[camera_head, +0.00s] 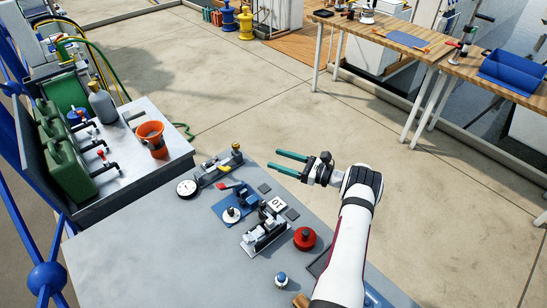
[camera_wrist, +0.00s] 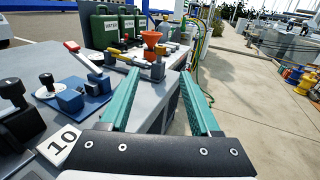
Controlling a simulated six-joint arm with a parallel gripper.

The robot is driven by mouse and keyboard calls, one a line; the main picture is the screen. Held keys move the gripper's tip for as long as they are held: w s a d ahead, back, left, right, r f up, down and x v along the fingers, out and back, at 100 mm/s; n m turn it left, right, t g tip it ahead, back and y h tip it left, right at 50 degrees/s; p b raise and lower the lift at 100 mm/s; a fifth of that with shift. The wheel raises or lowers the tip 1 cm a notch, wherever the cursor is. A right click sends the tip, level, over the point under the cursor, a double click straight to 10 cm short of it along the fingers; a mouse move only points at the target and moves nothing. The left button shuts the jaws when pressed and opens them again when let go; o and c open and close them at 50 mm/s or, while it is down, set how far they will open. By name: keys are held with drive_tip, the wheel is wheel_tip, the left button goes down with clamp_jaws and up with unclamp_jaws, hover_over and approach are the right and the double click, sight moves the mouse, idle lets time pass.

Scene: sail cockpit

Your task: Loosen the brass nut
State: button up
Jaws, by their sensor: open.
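A small brass-coloured piece, likely the brass nut (camera_head: 236,146), sits at the far end of a grey fixture (camera_head: 213,170) near the bench's far corner. It also shows as a yellowish knob in the wrist view (camera_wrist: 161,50), beyond my fingers. My gripper (camera_head: 274,160) has two long teal fingers, open and empty. In the head view it appears right of the brass piece, its fingers pointing left. In the wrist view (camera_wrist: 160,72) the fingers point toward the fixture, apart from it.
On the grey bench (camera_head: 130,255) are a round gauge (camera_head: 187,188), a blue plate fixture (camera_head: 236,207), a black-and-silver clamp-like device (camera_head: 264,232) and a red round knob (camera_head: 305,238). An orange funnel (camera_head: 151,138) and green cans stand on a side bench. Open floor lies right.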

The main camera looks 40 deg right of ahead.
sight(238, 146)
drive_tip(key=a+m+h, duration=0.1)
drive_tip(key=a+m+t+h, duration=0.1)
drive_tip(key=a+h, duration=0.1)
drive_tip(key=a+m+h, duration=0.1)
drive_tip(key=shift+s+a+r+t+h, duration=0.15)
drive_tip(key=shift+s+r+t+h, duration=0.15)
drive_tip(key=shift+s+a+f+m+h, duration=0.1)
drive_tip(key=shift+s+a+m+h, duration=0.05)
drive_tip(key=shift+a+m+h, duration=0.3)
drive_tip(key=w, duration=0.5)
drive_tip(key=w+a, duration=0.1)
drive_tip(key=w, duration=0.9)
drive_tip(key=shift+w+a, duration=0.15)
drive_tip(key=shift+w, duration=0.05)
clamp_jaws()
